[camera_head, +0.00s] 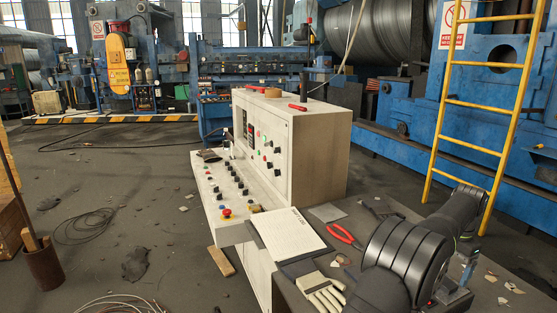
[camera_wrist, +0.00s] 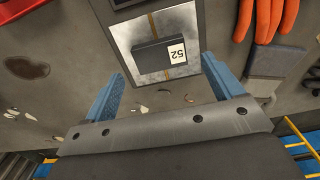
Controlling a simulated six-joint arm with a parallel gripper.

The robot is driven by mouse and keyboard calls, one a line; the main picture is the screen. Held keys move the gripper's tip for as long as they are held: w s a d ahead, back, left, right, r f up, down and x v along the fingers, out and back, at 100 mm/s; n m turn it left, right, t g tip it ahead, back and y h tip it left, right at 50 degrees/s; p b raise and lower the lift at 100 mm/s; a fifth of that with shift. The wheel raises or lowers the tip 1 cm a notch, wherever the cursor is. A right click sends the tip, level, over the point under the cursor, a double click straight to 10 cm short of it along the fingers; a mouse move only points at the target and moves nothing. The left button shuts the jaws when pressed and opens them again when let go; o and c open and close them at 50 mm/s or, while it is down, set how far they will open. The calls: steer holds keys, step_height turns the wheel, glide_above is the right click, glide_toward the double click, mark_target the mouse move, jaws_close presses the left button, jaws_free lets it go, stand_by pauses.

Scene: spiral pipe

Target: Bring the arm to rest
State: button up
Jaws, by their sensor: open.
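My arm, in dark segments, shows at the lower right of the head view, above the dark bench top. In the wrist view my gripper (camera_wrist: 162,68) has its two blue fingers spread wide apart. Nothing is held between them. A dark block (camera_wrist: 152,58) with a white label "52" lies beyond the fingertips on a worn white plate (camera_wrist: 185,20); whether the fingertips are at its height I cannot tell. In the head view the fingers are not clearly seen; a small blue part near the arm's end may belong to them.
A control console (camera_head: 315,140) with buttons stands left of my arm. Red-handled pliers (camera_head: 346,237), a paper pad (camera_head: 290,233) and a pale glove (camera_head: 322,292) lie near my arm. A yellow ladder (camera_head: 493,150) leans at the right. Orange finger-like shapes (camera_wrist: 266,22) show in the wrist view.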

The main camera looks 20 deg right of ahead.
steer(key=shift+f, duration=0.1)
stand_by(0.3)
steer(key=shift+f, duration=0.35)
step_height(320, 180, down, 2)
steer(key=shift+f, duration=0.25)
step_height(320, 180, up, 11)
step_height(320, 180, down, 11)
steer(key=shift+r, duration=0.1)
step_height(320, 180, up, 4)
steer(key=shift+f, duration=0.25)
steer(key=s+a+r, duration=0.2)
steer(key=s+r, duration=0.5)
steer(key=s, duration=0.4)
steer(key=s+a+f, duration=0.1)
steer(key=a+f, duration=0.2)
steer(key=a, duration=0.9)
steer(key=s+a+f, duration=0.1)
steer(key=a+f, duration=0.2)
steer(key=a, duration=1)
steer(key=shift+s+f+n, duration=0.15)
steer(key=shift+f+n, duration=0.15)
steer(key=shift+n, duration=0.1)
